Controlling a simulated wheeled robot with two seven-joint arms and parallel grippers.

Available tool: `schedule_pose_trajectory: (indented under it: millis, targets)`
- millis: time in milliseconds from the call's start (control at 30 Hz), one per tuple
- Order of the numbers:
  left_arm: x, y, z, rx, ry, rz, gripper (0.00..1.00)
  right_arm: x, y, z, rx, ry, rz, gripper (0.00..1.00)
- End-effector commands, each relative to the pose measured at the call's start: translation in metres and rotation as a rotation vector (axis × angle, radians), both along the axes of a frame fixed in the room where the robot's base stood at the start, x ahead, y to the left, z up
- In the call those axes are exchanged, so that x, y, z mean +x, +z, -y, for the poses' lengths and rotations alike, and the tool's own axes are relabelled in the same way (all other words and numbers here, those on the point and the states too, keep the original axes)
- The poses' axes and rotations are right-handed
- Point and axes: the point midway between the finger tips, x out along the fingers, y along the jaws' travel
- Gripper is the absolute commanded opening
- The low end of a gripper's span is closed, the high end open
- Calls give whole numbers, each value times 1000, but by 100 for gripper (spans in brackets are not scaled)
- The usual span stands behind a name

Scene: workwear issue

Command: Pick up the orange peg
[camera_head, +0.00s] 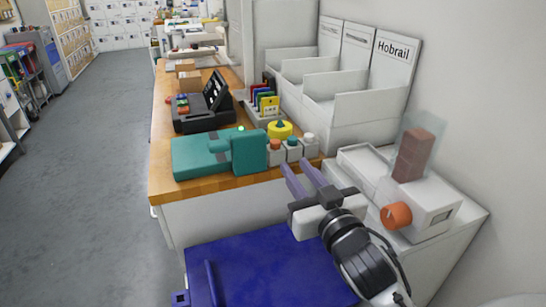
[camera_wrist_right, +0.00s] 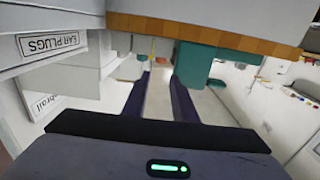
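A small orange-topped peg (camera_head: 275,147) stands at the left of a short row on the wooden counter, with a teal-topped peg (camera_head: 292,147) and a white-topped one (camera_head: 308,142) to its right. My left gripper is not in view.
A teal device (camera_head: 205,157) lies just left of the pegs, and a yellow round object (camera_head: 280,129) sits behind them. White bins (camera_head: 345,105) stand to the right. A dispenser with an orange knob (camera_head: 396,216) is at the right. A blue surface (camera_head: 265,270) is below the gripper.

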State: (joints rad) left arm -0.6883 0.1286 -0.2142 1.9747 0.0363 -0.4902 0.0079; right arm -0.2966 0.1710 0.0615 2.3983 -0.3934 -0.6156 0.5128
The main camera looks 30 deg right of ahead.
Motion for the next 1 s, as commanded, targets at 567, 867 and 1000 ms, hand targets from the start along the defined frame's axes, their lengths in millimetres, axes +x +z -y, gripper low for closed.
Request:
schedule_pose_trajectory:
  millis: [567, 867, 1000]
  targets:
    - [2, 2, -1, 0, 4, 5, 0, 62, -3, 14, -2, 0, 1, 25]
    - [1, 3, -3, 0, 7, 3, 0, 99, -3, 22, -1, 0, 1, 25]
    - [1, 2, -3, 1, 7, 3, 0, 101, -4, 22, 0, 1, 0, 25]
